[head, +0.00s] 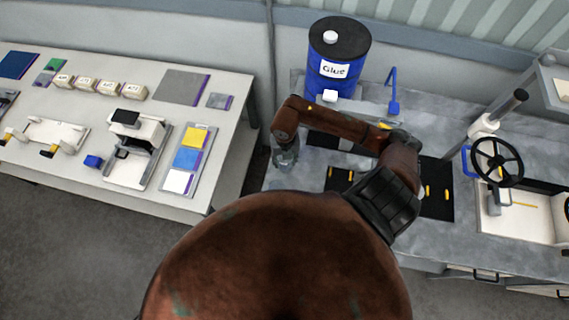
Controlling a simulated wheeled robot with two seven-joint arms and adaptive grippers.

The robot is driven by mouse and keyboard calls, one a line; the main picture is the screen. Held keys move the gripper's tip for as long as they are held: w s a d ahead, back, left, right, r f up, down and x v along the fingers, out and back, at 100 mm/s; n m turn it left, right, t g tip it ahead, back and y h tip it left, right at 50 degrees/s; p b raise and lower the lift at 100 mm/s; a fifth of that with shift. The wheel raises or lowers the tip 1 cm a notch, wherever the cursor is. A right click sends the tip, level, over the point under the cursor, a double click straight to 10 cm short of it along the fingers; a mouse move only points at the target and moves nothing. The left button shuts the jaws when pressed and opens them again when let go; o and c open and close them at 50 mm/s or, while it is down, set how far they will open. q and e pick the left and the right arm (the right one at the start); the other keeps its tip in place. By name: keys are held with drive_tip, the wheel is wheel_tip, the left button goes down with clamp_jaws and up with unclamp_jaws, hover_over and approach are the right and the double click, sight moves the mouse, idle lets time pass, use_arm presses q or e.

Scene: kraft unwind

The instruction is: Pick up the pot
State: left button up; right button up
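No thing is clearly recognisable as a pot. The most vessel-like thing is a blue drum (320,86) with a black top, a white cap and a "Glue" label, upright at the back of the grey workbench (440,112). One brown arm of mine shows, its elbow on the right, so I take it as the right. Its grey gripper (285,157) points down near the bench's left edge, in front of the drum and apart from it. The fingers are small and dark; whether they hold anything is unclear. My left gripper is not in view.
A white table (60,168) on the left holds small boxes (98,85), colour cards (188,158) and a black-and-white device (133,145). A gap separates it from the bench. A black handwheel (497,162) stands at the bench's right. A black mat (438,190) lies beneath my arm.

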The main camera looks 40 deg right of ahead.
drive_tip(key=c, duration=0.5)
